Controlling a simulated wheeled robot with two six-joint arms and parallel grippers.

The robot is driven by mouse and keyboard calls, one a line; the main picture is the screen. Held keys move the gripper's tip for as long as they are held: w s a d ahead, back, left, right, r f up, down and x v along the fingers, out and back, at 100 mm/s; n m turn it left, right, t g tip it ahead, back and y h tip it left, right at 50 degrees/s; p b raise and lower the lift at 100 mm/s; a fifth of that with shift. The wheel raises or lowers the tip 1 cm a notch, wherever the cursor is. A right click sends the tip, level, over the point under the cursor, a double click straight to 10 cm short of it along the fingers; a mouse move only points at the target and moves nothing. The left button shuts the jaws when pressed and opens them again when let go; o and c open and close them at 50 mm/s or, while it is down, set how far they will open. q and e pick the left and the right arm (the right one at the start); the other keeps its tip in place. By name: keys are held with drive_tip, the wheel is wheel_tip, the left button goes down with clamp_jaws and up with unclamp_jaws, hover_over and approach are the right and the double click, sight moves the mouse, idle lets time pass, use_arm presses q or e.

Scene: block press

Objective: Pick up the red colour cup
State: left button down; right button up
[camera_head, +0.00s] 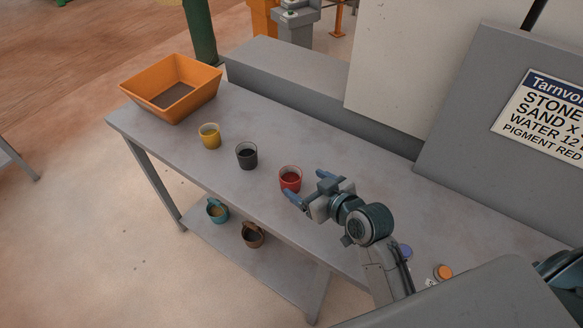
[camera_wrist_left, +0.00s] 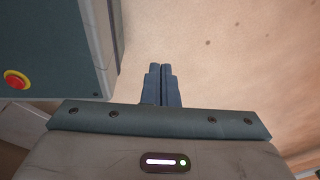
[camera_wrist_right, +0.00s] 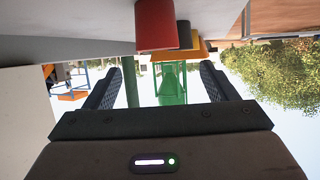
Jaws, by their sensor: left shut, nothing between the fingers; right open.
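The red cup (camera_head: 290,182) stands upright on the grey table, at the right end of a row of cups. My right gripper (camera_head: 308,186) is open and empty, its fingers pointing at the red cup from the right. In the right wrist view the red cup (camera_wrist_right: 163,30) shows at the top middle, just ahead of the open fingers (camera_wrist_right: 160,85), and no finger is seen closed on it. My left gripper (camera_wrist_left: 162,72) is shut and empty in the left wrist view, over brown floor. It does not show in the head view.
A dark cup (camera_head: 246,156), a yellow cup (camera_head: 209,137) and an orange bin (camera_head: 196,90) stand left of the red cup. A teal mug (camera_head: 217,211) and a brown mug (camera_head: 252,236) are on the lower shelf. A grey block (camera_head: 300,85) runs along the table's back.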

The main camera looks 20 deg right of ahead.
sight(285, 171)
drive_tip(key=p+x, duration=0.1)
drive_tip(key=x, duration=0.3)
drive_tip(key=shift+w+a, duration=0.3)
drive_tip(key=shift+w, duration=0.05)
drive_tip(key=shift+w+f, duration=0.2)
drive_tip(key=shift+w, duration=0.1)
drive_tip(key=x, duration=0.1)
drive_tip(key=p+x, duration=0.2)
drive_tip(key=x, duration=0.1)
drive_tip(key=shift+d+f, duration=0.15)
drive_tip(key=shift+d, duration=0.1)
drive_tip(key=shift+w+a+f, duration=0.1)
drive_tip(key=shift+w+f, duration=0.05)
drive_tip(key=shift+w, duration=0.15)
drive_tip(key=shift+w+f, duration=0.1)
use_arm(q)
drive_tip(key=s+r, duration=0.2)
drive_tip(key=r, duration=0.1)
drive_tip(key=shift+s+a+r, duration=0.1)
drive_tip(key=shift+a+r, duration=0.05)
use_arm(e)
drive_tip(key=c, duration=1.3)
drive_tip(key=shift+o, duration=0.2)
